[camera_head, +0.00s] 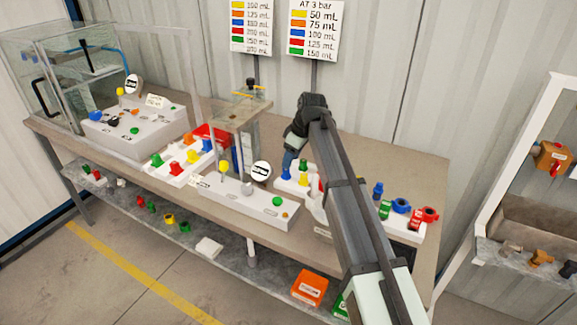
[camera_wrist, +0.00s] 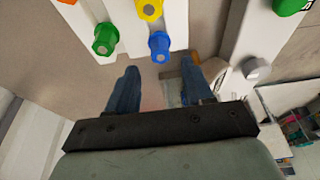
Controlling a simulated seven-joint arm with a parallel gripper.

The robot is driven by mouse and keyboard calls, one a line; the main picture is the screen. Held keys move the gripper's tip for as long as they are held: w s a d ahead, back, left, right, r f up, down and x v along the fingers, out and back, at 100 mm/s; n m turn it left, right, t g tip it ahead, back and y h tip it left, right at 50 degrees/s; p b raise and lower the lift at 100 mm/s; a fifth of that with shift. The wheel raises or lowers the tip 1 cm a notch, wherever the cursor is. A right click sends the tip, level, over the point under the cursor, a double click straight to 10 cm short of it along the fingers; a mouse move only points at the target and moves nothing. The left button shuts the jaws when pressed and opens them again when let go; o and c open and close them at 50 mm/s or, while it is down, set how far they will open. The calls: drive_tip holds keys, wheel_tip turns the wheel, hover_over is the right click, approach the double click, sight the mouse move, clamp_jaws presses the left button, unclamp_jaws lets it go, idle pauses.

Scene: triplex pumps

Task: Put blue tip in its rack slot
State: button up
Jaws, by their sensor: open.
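In the head view the blue tip (camera_head: 285,174) shows small, just under my gripper (camera_head: 289,160). My gripper (camera_wrist: 158,66) is open, with its two blue-grey fingers spread apart and nothing between them. The blue tip lies just beyond the fingertips, apart from both. Whether it is seated in a slot cannot be told.
Another white rack (camera_head: 180,174) with red, green and yellow tips stands to the left. A clear-walled pump unit (camera_head: 240,140) stands close to my gripper. A white block (camera_head: 409,233) with blue, green and red fittings is at the right. A glass case (camera_head: 60,75) fills the far left.

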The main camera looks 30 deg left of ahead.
drive_tip(key=v, duration=0.7)
drive_tip(key=shift+f, duration=0.1)
idle(1.0)
